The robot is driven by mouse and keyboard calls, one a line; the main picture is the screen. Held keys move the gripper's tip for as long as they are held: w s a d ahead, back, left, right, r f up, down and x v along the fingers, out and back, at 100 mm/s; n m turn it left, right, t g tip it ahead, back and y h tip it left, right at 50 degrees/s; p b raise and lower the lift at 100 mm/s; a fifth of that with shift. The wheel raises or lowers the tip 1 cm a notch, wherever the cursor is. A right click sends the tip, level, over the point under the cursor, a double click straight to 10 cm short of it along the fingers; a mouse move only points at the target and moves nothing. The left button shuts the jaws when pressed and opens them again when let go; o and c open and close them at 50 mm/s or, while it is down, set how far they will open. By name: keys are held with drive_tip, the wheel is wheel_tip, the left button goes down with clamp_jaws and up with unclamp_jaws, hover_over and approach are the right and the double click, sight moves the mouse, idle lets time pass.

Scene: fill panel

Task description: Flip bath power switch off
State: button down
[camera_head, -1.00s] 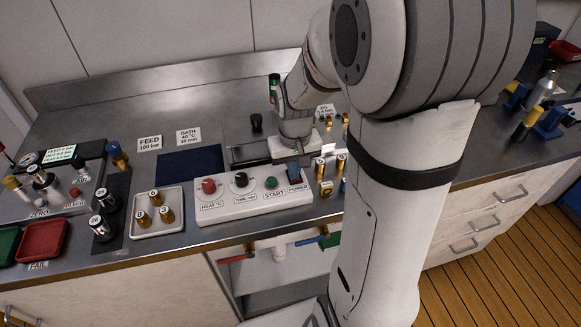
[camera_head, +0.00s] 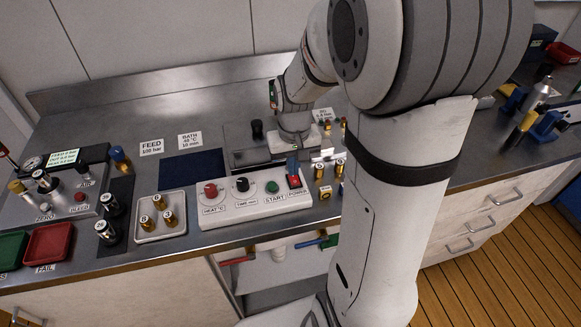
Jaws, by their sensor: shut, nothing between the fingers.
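The bath control panel (camera_head: 222,207) is a white box along the front of the steel bench. It bears a red HEAT knob (camera_head: 210,190), a black TIME knob (camera_head: 242,184), a green START button (camera_head: 272,187) and, at its right end, the POWER switch (camera_head: 295,181). The switch is dark with a red face showing. My gripper (camera_head: 292,171) is shut and empty, just above and behind the switch. I cannot tell whether its tips touch the switch. The switch's exact tilt is too small to read.
A tray (camera_head: 147,238) with several brass fittings stands left of the panel, and a dark blue mat (camera_head: 190,169) lies behind it. Brass pieces (camera_head: 319,171) stand close to the right of the switch. A red bin (camera_head: 48,246) is at far left.

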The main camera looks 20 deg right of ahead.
sight(294, 183)
drive_tip(key=c, duration=2.2)
unclamp_jaws()
drive_tip(key=r, duration=0.3)
drive_tip(key=r+b, duration=0.1)
drive_tip(key=r, duration=0.6)
drive_tip(key=shift+s+r, duration=0.15)
drive_tip(key=shift+s, duration=0.2)
drive_tip(key=c, duration=2)
unclamp_jaws()
drive_tip(key=shift+w+b, duration=0.1)
drive_tip(key=shift+b, duration=0.35)
drive_tip(key=o, duration=0.6)
drive_tip(key=w+f+b, duration=0.1)
drive_tip(key=f+b, duration=0.3)
drive_tip(key=w+f+b, duration=0.1)
drive_tip(key=f+b, duration=0.1)
drive_tip(key=shift+w+d+b, duration=0.25)
drive_tip(key=shift+w+b, duration=0.05)
drive_tip(key=shift+w, duration=0.05)
drive_tip(key=shift+c, duration=0.2)
drive_tip(key=shift+o, duration=1)
drive_tip(key=shift+w+d+f+b, duration=0.1)
drive_tip(key=shift+w+f+b, duration=0.2)
drive_tip(key=shift+f+b, duration=0.1)
wheel_tip(294, 183, down, 7)
drive_tip(key=shift+f, duration=0.1)
drive_tip(key=shift+c, duration=0.4)
